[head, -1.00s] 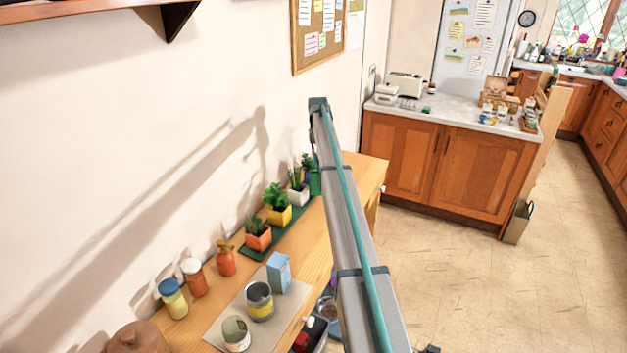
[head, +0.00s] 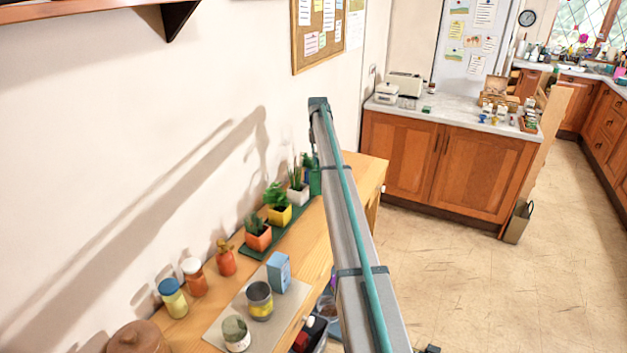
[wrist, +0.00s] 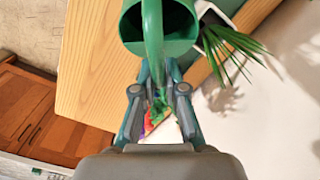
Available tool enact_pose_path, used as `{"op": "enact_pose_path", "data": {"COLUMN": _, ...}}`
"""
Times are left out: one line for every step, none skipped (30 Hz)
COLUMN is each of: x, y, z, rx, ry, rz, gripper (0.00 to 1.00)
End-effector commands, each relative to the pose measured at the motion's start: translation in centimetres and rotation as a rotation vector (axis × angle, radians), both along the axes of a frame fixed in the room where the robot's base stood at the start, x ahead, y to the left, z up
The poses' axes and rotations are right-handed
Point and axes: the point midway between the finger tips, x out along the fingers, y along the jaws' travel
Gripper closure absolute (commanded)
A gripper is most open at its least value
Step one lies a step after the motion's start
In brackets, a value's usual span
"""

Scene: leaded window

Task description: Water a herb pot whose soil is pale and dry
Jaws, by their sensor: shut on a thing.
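A green watering can (wrist: 184,40) is at the top of the wrist view, with its open top showing. My gripper (wrist: 160,98) is shut on its narrow green handle. In the head view a small part of the green can (head: 316,181) shows beside my arm, at the far end of the row of pots. The row has an orange pot (head: 258,240), a yellow pot (head: 280,216) and a white pot (head: 298,196), each with a green herb. Long thin leaves (wrist: 230,48) show right of the can in the wrist view. I cannot tell the soil colours. My arm hides my gripper in the head view.
The pots stand on a dark green mat (head: 262,254) along the wall on a wooden counter (head: 325,240). A corkboard (head: 320,32) hangs above.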

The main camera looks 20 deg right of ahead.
Motion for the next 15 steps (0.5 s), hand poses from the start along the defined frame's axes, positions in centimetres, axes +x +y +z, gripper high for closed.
{"op": "enact_pose_path", "data": {"x": 0.0, "y": 0.0, "z": 0.1, "rx": 0.000, "ry": 0.000, "rz": 0.000, "gripper": 1.00}}
{"op": "enact_pose_path", "data": {"x": 0.0, "y": 0.0, "z": 0.1, "rx": 0.000, "ry": 0.000, "rz": 0.000, "gripper": 1.00}}
{"op": "enact_pose_path", "data": {"x": 0.0, "y": 0.0, "z": 0.1, "rx": 0.000, "ry": 0.000, "rz": 0.000, "gripper": 1.00}}
{"op": "enact_pose_path", "data": {"x": 0.0, "y": 0.0, "z": 0.1, "rx": 0.000, "ry": 0.000, "rz": 0.000, "gripper": 1.00}}
{"op": "enact_pose_path", "data": {"x": 0.0, "y": 0.0, "z": 0.1, "rx": 0.000, "ry": 0.000, "rz": 0.000, "gripper": 1.00}}
{"op": "enact_pose_path", "data": {"x": 0.0, "y": 0.0, "z": 0.1, "rx": 0.000, "ry": 0.000, "rz": 0.000, "gripper": 1.00}}
{"op": "enact_pose_path", "data": {"x": 0.0, "y": 0.0, "z": 0.1, "rx": 0.000, "ry": -0.001, "rz": 0.000, "gripper": 1.00}}
{"op": "enact_pose_path", "data": {"x": -0.1, "y": 0.0, "z": 0.0, "rx": -0.001, "ry": -0.003, "rz": 0.000, "gripper": 1.00}}
{"op": "enact_pose_path", "data": {"x": -0.1, "y": 0.0, "z": -0.1, "rx": -0.002, "ry": -0.007, "rz": 0.000, "gripper": 1.00}}
{"op": "enact_pose_path", "data": {"x": -0.2, "y": 0.1, "z": -0.2, "rx": -0.003, "ry": -0.011, "rz": 0.000, "gripper": 1.00}}
{"op": "enact_pose_path", "data": {"x": -0.3, "y": 0.1, "z": -0.4, "rx": -0.005, "ry": -0.017, "rz": 0.000, "gripper": 1.00}}
{"op": "enact_pose_path", "data": {"x": -0.4, "y": 0.1, "z": -0.6, "rx": -0.007, "ry": -0.029, "rz": 0.000, "gripper": 1.00}}
{"op": "enact_pose_path", "data": {"x": -0.6, "y": 0.1, "z": -0.8, "rx": -0.010, "ry": -0.038, "rz": 0.000, "gripper": 1.00}}
{"op": "enact_pose_path", "data": {"x": -0.7, "y": 0.2, "z": -0.9, "rx": -0.012, "ry": -0.046, "rz": 0.000, "gripper": 1.00}}
{"op": "enact_pose_path", "data": {"x": -0.8, "y": 0.2, "z": -1.1, "rx": -0.016, "ry": -0.061, "rz": 0.000, "gripper": 1.00}}
